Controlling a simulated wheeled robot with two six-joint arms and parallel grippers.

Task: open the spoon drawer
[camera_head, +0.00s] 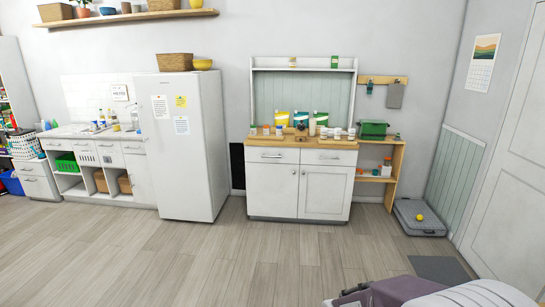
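A white cabinet with a wooden top (300,143) stands against the back wall, some way off across the floor. It has two drawers side by side under the top: a left drawer (273,157) and a right drawer (330,158). Both have bar handles and look shut. No readable label shows which is the spoon drawer, and no spoon is visible. Two shut doors are below the drawers. Neither of my grippers is in view.
Jars and coloured bags (300,118) stand on the cabinet top. A white fridge (186,140) is to the left; a grey platform (419,217) with a yellow ball lies to the right. A purple-grey object (395,291) sits at the bottom right. The wooden floor (250,265) before the cabinet is clear.

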